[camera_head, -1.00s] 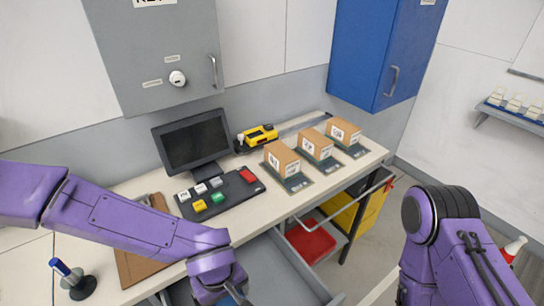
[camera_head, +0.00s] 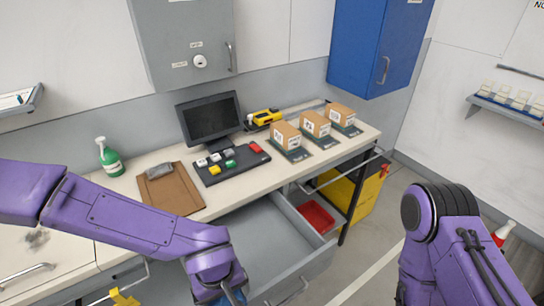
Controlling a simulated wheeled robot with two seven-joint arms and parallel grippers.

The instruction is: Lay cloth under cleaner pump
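A green pump bottle with a white top (camera_head: 109,157) stands upright at the back left of the worktop, which I take for the cleaner pump. No cloth can be clearly made out. A grey item (camera_head: 160,171) lies at the top of a brown board (camera_head: 172,195), and I cannot tell whether it is a clip or folded fabric. My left gripper (camera_head: 234,297) is at the bottom edge, in front of the open drawer. Something blue shows at it, but its fingers are mostly cut off. My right arm shows at the right, with its gripper out of view.
An open grey drawer (camera_head: 262,243) juts out below the worktop (camera_head: 128,186). A monitor (camera_head: 209,117), a button panel (camera_head: 231,163) and boxes on scales (camera_head: 285,135) occupy the worktop. A dark smudge (camera_head: 35,239) marks the pale left counter.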

